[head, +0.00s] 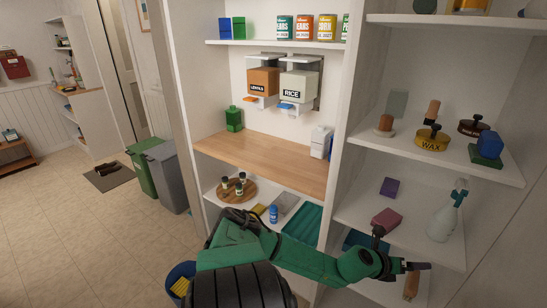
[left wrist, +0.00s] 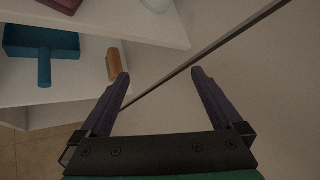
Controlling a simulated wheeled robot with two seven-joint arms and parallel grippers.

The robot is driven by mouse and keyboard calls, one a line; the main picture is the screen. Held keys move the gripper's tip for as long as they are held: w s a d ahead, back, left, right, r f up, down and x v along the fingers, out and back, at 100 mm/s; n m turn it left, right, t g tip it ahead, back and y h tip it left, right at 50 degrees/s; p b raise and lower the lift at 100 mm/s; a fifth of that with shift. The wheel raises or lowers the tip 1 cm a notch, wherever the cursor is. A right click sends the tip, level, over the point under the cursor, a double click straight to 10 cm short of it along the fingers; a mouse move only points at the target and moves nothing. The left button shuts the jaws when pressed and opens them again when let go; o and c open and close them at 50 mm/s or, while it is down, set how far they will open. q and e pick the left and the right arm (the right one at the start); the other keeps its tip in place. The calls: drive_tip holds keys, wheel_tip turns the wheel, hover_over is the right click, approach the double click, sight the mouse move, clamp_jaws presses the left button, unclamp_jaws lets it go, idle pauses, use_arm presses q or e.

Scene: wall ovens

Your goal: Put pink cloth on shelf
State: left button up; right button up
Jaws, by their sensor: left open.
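A dusky pink-maroon block-like item (head: 387,220) lies on the middle shelf of the right-hand unit. It may be the folded cloth, but I cannot tell. Its edge shows at the top left of the left wrist view (left wrist: 62,4). No other pink cloth is visible. My left gripper (head: 416,266) is at the end of the green arm, below and to the right of that item. In the left wrist view its purple fingers (left wrist: 160,76) are spread, with nothing between them. My right gripper is not in view.
A white spray bottle (head: 445,217) and a purple block (head: 388,187) share the middle shelf. Below are a blue dustpan (left wrist: 40,48) and an orange-brown handle (left wrist: 113,64). A plain wall panel lies right of the gripper. The wooden counter (head: 260,158) is mostly clear.

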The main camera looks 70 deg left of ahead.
use_arm(q)
drive_tip(key=d+r+n+h, duration=0.1)
drive_tip(key=d+n+h, duration=0.2)
drive_tip(key=d+n, duration=0.6)
drive_tip(key=s+a+f+n+g+y, duration=0.1)
drive_tip(key=s+a+f+n+g, duration=0.2)
drive_tip(key=f, duration=0.6)
drive_tip(key=s+a+f+n+y, duration=0.1)
drive_tip(key=s+f+n, duration=0.2)
drive_tip(key=s+f, duration=0.45)
drive_tip(key=s+a+f+n+g+y, duration=0.1)
drive_tip(key=s+a+f+n+g, duration=0.1)
drive_tip(key=f, duration=0.8)
drive_tip(key=s+d+f+n+g, duration=0.2)
drive_tip(key=s+f, duration=0.3)
drive_tip(key=s, duration=0.4)
drive_tip(key=s+d+f+n+g, duration=0.1)
drive_tip(key=s+f, duration=0.4)
drive_tip(key=s, duration=0.5)
drive_tip(key=s+d+f+n+g, duration=0.2)
drive_tip(key=s+f, duration=0.4)
drive_tip(key=s, duration=0.4)
drive_tip(key=shift+s+d+n+g, duration=0.3)
drive_tip(key=shift+n+g, duration=0.6)
drive_tip(key=shift+n, duration=0.3)
